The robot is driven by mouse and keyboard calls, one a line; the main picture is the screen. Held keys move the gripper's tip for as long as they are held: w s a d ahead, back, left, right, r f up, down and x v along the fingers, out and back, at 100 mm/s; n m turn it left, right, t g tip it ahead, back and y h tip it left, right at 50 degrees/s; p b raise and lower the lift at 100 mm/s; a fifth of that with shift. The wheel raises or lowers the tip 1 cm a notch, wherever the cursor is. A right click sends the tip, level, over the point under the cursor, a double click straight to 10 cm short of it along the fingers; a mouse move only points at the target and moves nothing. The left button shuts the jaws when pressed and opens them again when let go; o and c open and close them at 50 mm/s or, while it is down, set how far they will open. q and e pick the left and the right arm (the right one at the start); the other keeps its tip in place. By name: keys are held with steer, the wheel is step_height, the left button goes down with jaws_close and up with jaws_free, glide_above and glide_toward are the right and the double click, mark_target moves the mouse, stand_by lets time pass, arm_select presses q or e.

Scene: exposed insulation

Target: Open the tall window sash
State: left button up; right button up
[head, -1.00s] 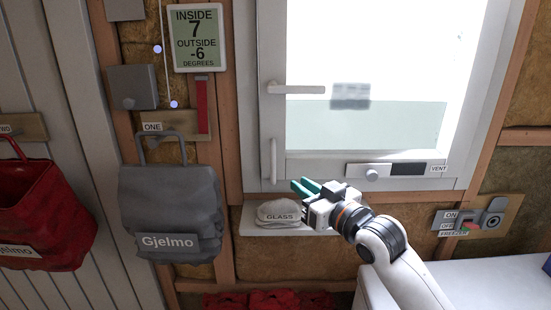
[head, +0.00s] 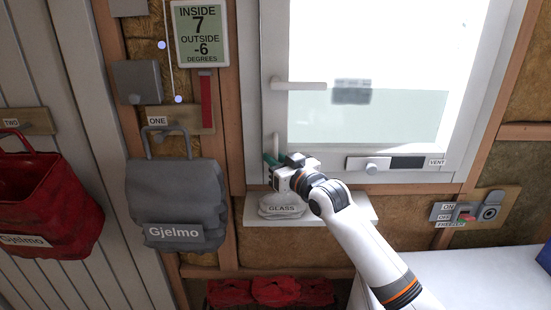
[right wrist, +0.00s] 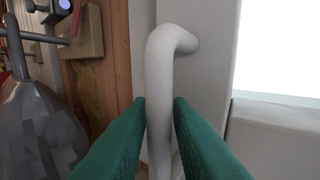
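The tall window sash (head: 276,60) stands closed in its frame, with a bright pane. A white lever (head: 298,86) is on its left side. A vertical white bar handle (head: 275,143) is at its lower left corner. My right gripper (head: 270,160) is at that handle. In the right wrist view its green fingers (right wrist: 159,108) lie on either side of the handle (right wrist: 160,75), which fills the gap between their tips. The handle's upper bend shows above the fingers; its lower part is partly hidden. My left gripper is not in view.
A shelf (head: 350,209) with a cloth bag marked GLASS (head: 281,208) sits just below my right gripper. A vent panel (head: 395,163) is on the lower frame. A grey Gjelmo bag (head: 178,195) hangs left. A white surface (head: 470,280) is at lower right.

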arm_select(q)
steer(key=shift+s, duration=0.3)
arm_select(e)
steer(key=shift+c, duration=0.6)
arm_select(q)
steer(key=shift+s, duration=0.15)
arm_select(e)
jaws_close()
